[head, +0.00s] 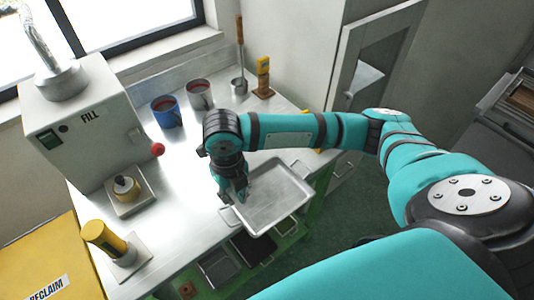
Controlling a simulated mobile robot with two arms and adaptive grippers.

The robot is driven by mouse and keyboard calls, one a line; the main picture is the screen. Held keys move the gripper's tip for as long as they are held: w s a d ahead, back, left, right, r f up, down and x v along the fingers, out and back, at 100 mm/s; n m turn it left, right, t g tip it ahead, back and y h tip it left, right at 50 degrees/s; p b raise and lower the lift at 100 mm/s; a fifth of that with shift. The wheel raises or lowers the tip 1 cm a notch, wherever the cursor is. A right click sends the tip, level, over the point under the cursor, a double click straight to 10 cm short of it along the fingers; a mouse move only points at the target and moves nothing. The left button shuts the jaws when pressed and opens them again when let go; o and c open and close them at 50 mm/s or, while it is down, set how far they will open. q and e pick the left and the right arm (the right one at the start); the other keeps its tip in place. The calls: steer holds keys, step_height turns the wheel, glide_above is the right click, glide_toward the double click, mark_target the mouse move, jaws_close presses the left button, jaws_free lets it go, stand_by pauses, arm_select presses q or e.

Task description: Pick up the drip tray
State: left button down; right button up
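The drip tray, a shallow rectangular metal tray (276,203) with a raised rim and small wire handles, is at the right front edge of the metal worktable (185,205). In the picture it reaches across the table's edge. It looks empty. My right gripper (236,195) points down at the tray's left rim, close over it. The wrist hides part of the gripper, and I cannot tell whether the fingers touch the rim or how far apart they are. My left gripper is out of view.
A white FILL machine (85,125) stands at the left, with a small plate and fitting (127,188) before it. A yellow cylinder (103,237) stands at the front left. Dark trays (250,246) sit below.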

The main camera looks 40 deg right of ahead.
mark_target(237, 214)
step_height(237, 214, down, 3)
steer(key=shift+r, duration=0.2)
steer(key=shift+f, duration=0.5)
steer(key=shift+a+f+p, duration=0.1)
steer(key=shift+f+p, duration=0.25)
steer(key=shift+p, duration=0.1)
step_height(237, 214, down, 4)
steer(key=shift+r+p, duration=0.15)
steer(key=shift+p, duration=0.35)
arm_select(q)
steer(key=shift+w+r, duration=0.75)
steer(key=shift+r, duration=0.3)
arm_select(e)
steer(key=shift+f, duration=0.3)
jaws_close()
steer(key=shift+r, duration=0.1)
